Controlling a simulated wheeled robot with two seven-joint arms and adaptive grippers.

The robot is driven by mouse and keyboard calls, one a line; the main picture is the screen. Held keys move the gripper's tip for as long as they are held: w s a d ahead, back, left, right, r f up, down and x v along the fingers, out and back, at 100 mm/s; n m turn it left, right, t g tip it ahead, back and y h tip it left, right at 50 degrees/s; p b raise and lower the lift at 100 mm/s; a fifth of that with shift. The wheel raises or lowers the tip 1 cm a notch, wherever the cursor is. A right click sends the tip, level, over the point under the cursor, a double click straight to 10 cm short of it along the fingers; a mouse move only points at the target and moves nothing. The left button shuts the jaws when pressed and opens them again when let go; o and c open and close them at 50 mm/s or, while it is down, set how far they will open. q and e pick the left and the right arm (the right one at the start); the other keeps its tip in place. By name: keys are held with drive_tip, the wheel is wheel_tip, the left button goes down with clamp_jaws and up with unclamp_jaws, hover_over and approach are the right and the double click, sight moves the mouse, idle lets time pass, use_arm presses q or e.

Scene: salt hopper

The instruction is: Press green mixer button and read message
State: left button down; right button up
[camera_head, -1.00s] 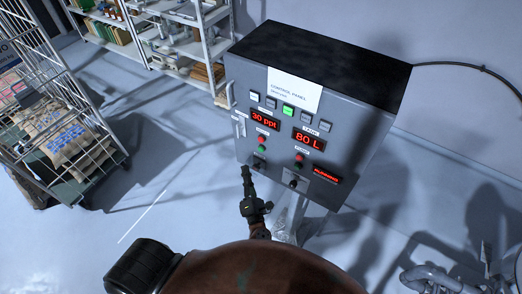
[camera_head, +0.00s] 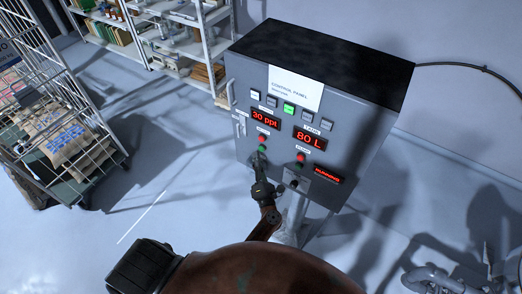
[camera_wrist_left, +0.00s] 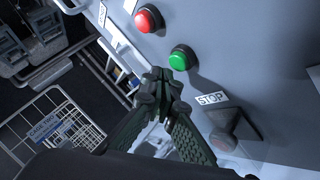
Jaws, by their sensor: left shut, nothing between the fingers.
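The grey control panel (camera_head: 305,110) stands in the middle of the head view. Its left column has a red button and a green button (camera_head: 261,148) below the "30 ppt" display. A small red display (camera_head: 328,175) at the lower right appears to read "RUNNING". My left gripper (camera_head: 260,160) is shut and empty, its tips just below the left column's green button. In the left wrist view, the fingertips (camera_wrist_left: 160,74) are close to a green button (camera_wrist_left: 182,58), with a red button (camera_wrist_left: 148,18) beyond. I cannot tell whether they touch. My right gripper is out of view.
A second column of buttons sits below the "80 L" display (camera_head: 309,138). A "STOP" label (camera_wrist_left: 212,98) is beside a dark knob (camera_wrist_left: 223,141). A wire cart with sacks (camera_head: 62,138) stands at left, shelving (camera_head: 160,35) behind. Pipes (camera_head: 435,280) lie at lower right.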

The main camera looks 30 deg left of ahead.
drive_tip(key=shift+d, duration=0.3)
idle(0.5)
use_arm(q)
drive_tip(key=shift+w, duration=0.2)
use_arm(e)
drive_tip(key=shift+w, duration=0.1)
use_arm(q)
drive_tip(key=shift+w, duration=0.25)
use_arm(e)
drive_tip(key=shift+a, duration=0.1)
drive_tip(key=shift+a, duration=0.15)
use_arm(q)
drive_tip(key=shift+w+d, duration=0.1)
drive_tip(key=shift+w, duration=0.4)
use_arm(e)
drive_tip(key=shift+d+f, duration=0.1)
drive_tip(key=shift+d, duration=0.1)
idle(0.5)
use_arm(q)
drive_tip(key=shift+s, duration=0.95)
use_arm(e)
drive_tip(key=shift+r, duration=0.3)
